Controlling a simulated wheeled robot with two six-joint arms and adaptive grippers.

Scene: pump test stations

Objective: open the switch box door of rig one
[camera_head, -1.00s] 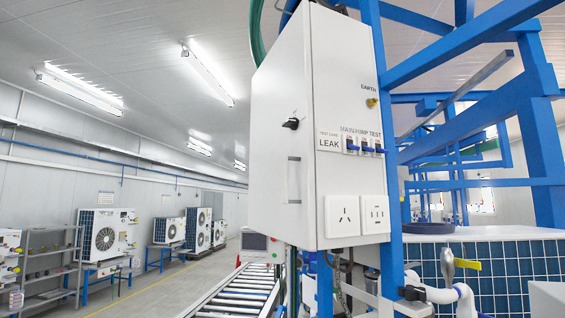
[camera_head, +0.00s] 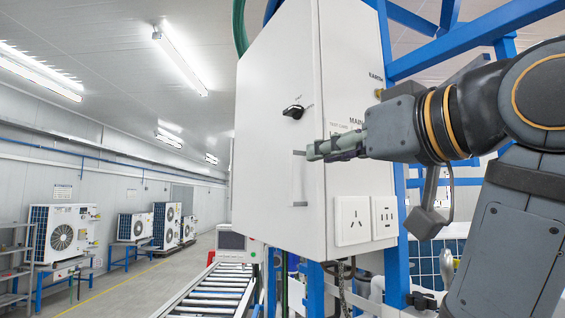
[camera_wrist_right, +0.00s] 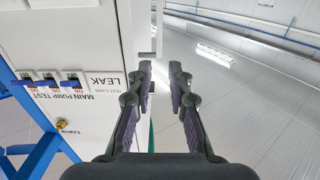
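The white switch box (camera_head: 270,180) stands upright in front of me. Its door faces left, looks closed, and carries a black latch knob (camera_head: 293,111) and a pale vertical handle (camera_head: 298,178). My right gripper (camera_head: 312,152) reaches in from the right across the switch panel, with its fingertips near the box's front corner, close to the handle. In the right wrist view the gripper (camera_wrist_right: 160,72) is open and empty, and the handle (camera_wrist_right: 147,55) shows just beyond the left finger. I cannot tell whether that finger touches the box. My left gripper is not in view.
The switch panel carries breakers, seen in the right wrist view (camera_wrist_right: 49,79), and sockets (camera_head: 352,219) below my arm. Blue frame posts (camera_head: 400,215) stand to the right. A roller conveyor (camera_head: 215,292) runs below left. The space left of the door is clear.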

